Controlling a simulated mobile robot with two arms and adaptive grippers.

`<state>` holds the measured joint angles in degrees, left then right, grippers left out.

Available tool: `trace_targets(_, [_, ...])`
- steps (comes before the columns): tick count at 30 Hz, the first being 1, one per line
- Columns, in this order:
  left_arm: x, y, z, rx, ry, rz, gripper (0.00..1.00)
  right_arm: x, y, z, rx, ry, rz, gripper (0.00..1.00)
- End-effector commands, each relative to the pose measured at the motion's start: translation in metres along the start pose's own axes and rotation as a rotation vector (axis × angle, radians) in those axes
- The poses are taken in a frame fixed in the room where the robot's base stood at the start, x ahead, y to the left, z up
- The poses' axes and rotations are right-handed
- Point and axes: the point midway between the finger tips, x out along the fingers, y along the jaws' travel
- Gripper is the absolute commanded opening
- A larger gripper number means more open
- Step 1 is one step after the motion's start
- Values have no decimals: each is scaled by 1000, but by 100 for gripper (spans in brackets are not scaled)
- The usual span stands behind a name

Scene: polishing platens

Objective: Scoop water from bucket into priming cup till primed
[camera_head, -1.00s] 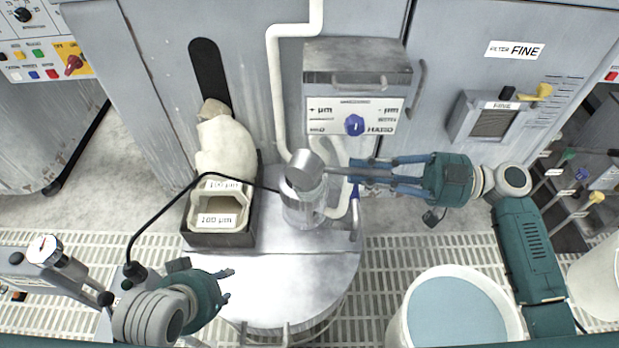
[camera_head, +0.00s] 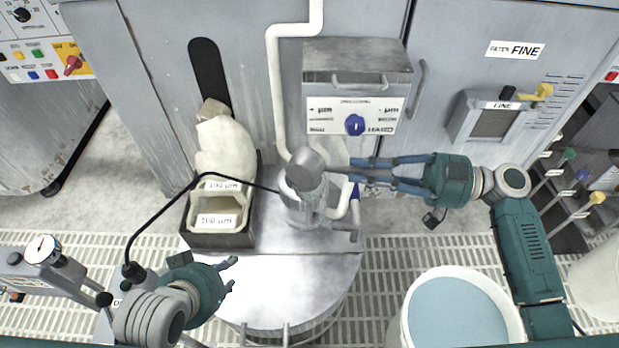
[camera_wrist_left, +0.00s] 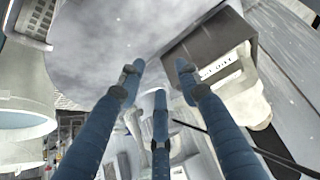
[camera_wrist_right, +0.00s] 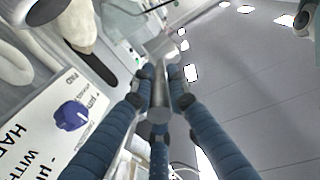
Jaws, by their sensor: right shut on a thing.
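My right gripper (camera_head: 390,175) is shut on the handle of a grey metal scoop (camera_head: 307,168); the handle also shows between its fingers in the right wrist view (camera_wrist_right: 159,100). The scoop's head is above the clear priming cup (camera_head: 303,211) on the steel lid and looks tilted. It covers the cup's mouth, so I cannot see the water level inside. The white bucket (camera_head: 511,312) of bluish water (camera_head: 458,315) stands at the lower right. My left gripper (camera_head: 233,272) is open and empty over the left front of the lid; its spread fingers show in the left wrist view (camera_wrist_left: 158,80).
A dark tray (camera_head: 222,241) with filter bags labelled 100 µm sits left of the cup. A white pipe (camera_head: 274,90) runs down behind the cup. A black cable (camera_head: 150,222) arches from the gauge unit to the cup. The lid's front (camera_head: 290,285) is clear.

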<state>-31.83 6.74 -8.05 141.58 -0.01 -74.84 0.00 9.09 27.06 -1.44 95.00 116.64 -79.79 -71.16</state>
Motion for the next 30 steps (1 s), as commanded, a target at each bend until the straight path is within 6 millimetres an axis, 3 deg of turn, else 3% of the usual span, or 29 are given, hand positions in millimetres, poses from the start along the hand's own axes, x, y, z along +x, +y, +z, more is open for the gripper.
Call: trace_targets(30, [3,3,-28,3,108,5,34,-1,3,1,76,29,-2,0])
